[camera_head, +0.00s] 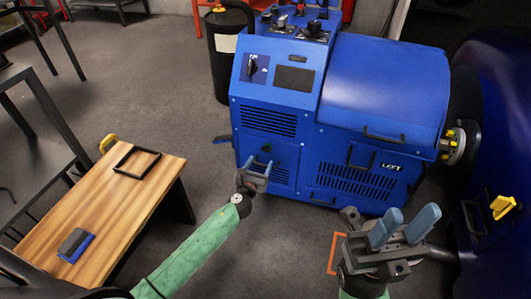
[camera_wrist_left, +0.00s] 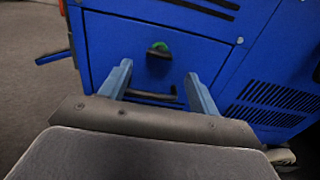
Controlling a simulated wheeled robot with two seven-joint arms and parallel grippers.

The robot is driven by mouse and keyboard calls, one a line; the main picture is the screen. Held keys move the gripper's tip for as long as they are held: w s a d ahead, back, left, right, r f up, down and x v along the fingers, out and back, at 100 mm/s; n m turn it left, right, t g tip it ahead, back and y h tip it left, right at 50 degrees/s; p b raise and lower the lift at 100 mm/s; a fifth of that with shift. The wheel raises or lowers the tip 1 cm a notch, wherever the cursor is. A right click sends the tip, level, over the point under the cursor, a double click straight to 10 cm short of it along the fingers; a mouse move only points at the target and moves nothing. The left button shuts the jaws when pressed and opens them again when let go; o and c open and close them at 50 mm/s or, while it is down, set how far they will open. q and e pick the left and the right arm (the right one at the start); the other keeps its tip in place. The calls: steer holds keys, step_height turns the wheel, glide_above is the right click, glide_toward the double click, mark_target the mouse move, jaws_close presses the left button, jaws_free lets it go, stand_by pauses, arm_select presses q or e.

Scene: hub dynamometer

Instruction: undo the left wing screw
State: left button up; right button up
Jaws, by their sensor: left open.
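A dark wing-shaped screw with a green patch (camera_wrist_left: 158,50) sits on the blue front panel (camera_wrist_left: 110,60) of the machine. In the head view its green patch (camera_head: 267,147) shows small on the lower left front. I cannot tell for certain that it is the left wing screw. My left gripper (camera_head: 258,165) is open and empty in front of this panel. In the left wrist view its two fingertips (camera_wrist_left: 158,75) stand apart, below and to either side of the screw, with no visible contact. My right gripper (camera_head: 408,220) has its fingers apart and empty, low in front of the machine.
The blue machine (camera_head: 380,85) carries vents, a dial and a hub (camera_head: 455,145) at right. A dark bar handle (camera_wrist_left: 152,96) lies below the screw. A wooden table (camera_head: 120,210) with a black frame (camera_head: 137,150) and a blue-black block (camera_head: 75,243) stands left. The grey floor between is clear.

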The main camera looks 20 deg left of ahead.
mark_target(266, 151)
arm_select(q)
steer(key=shift+w+d+b, duration=0.1)
steer(key=shift+w+b, duration=0.35)
steer(key=shift+w, duration=3)
steer(key=c, duration=1)
